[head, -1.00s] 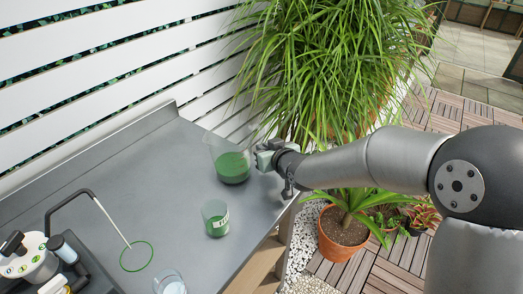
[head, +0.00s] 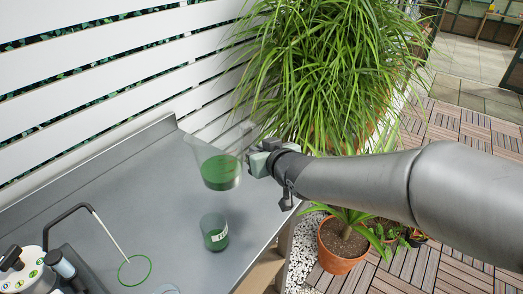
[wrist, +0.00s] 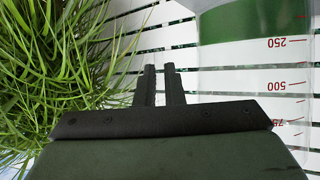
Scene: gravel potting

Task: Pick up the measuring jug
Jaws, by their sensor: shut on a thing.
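The measuring jug (head: 220,173) is a clear vessel with green contents in its lower part. In the head view it is at the far end of the grey bench, tilted slightly, and looks to be a little above the surface. My gripper (head: 258,163) is at its right side, shut on it. In the wrist view the two fingers (wrist: 160,86) are close together. The jug's clear wall (wrist: 250,75) with red marks, including 250 and 500, fills the right side there. The exact grip point on the jug is hard to see.
A green ring (head: 135,271) and a device (head: 35,272) are at lower left. The slatted wall (head: 90,70) and a large grassy plant (head: 325,70) are close behind.

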